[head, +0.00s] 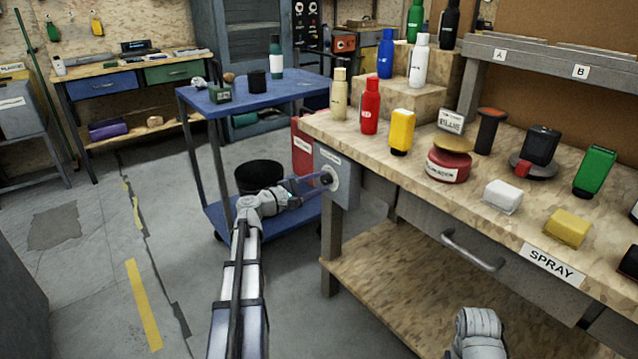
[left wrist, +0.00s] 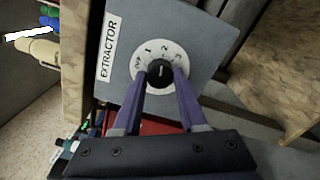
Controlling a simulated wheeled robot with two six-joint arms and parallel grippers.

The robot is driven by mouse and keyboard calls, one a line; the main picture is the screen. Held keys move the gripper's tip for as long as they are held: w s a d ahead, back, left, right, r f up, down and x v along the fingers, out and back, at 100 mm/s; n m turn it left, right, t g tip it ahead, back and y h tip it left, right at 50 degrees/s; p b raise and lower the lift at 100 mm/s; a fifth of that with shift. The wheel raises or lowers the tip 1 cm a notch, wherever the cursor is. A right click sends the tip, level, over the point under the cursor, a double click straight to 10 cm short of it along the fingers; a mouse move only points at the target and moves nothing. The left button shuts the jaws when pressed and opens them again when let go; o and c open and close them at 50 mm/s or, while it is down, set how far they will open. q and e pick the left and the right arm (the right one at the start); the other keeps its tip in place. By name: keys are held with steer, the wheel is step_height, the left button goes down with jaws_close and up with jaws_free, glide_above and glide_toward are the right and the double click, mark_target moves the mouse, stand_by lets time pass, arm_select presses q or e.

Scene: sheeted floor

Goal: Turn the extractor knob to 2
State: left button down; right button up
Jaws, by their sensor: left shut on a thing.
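The grey extractor box (head: 340,165) hangs at the left end of the wooden bench. In the left wrist view, the box (left wrist: 190,25) has a white label reading EXTRACTOR. Its round white dial (left wrist: 141,82) carries marks, among them 1 and 2, around a black knob (left wrist: 160,72). My left gripper (head: 320,181) reaches the dial from the left. In the left wrist view, its purple fingers (left wrist: 163,78) stand on either side of the knob, shut on it. A pale line on the knob is too small to read surely. My right gripper is out of view; part of my right arm shows at the bottom.
The bench top (head: 470,205) holds bottles, cans and blocks. A drawer handle (head: 470,250) juts out below it. A blue cart (head: 262,95) stands behind my left arm, with a black bucket (head: 259,176) on its lower shelf. The floor at left is open.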

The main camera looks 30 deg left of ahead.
arm_select(q)
steer(key=shift+m, duration=0.4)
steer(key=shift+c, duration=2.3)
jaws_free()
steer(key=v, duration=0.8)
